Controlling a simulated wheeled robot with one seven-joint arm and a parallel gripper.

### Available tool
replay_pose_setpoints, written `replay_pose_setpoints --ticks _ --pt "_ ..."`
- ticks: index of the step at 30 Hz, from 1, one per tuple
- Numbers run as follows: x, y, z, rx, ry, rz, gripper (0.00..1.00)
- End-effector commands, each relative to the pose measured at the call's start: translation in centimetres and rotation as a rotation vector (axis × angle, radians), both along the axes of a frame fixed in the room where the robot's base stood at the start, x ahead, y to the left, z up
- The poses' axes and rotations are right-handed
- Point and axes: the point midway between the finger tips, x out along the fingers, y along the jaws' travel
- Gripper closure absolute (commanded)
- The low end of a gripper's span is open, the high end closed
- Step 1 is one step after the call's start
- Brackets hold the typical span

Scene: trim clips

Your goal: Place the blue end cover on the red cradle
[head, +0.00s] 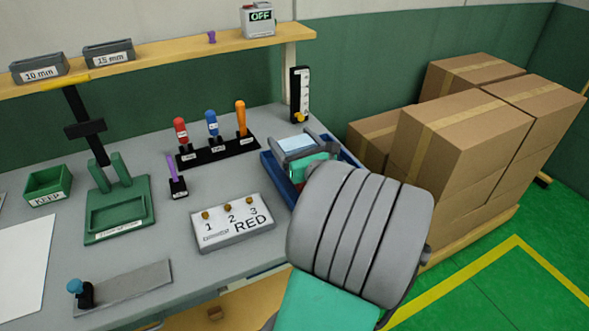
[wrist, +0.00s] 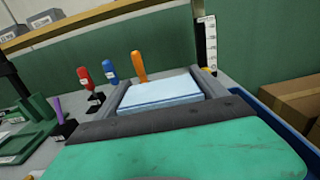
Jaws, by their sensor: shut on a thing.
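My gripper (head: 297,146) is at the right end of the bench, over a blue tray (head: 270,174). It is shut on a flat pale blue piece, which I take to be the blue end cover (head: 296,142). In the wrist view the blue end cover (wrist: 158,92) lies between the two grey fingers of my gripper (wrist: 163,88), roughly level. I cannot make out a red cradle in either view. My arm hides part of the tray and the bench's right front.
A rack of red, blue and orange handled tools (head: 214,148) stands behind left. A black scale post (head: 299,95) stands behind the gripper. A green fixture (head: 145,222) and a green KEEP bin (head: 48,184) are left. Cardboard boxes (head: 460,130) stand right of the bench.

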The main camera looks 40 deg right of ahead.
Motion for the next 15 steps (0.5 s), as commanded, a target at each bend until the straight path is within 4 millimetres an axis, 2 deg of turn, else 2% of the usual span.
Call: replay_pose_setpoints --ticks 5,10,15 --pt "0.4 -1.0 -1.7 -0.002 0.0 0.0 0.71" --pt "0.5 -1.2 -4.6 -0.001 -0.001 0.001 0.71" --pt "0.5 -1.2 -4.3 -0.002 0.0 0.001 0.71"
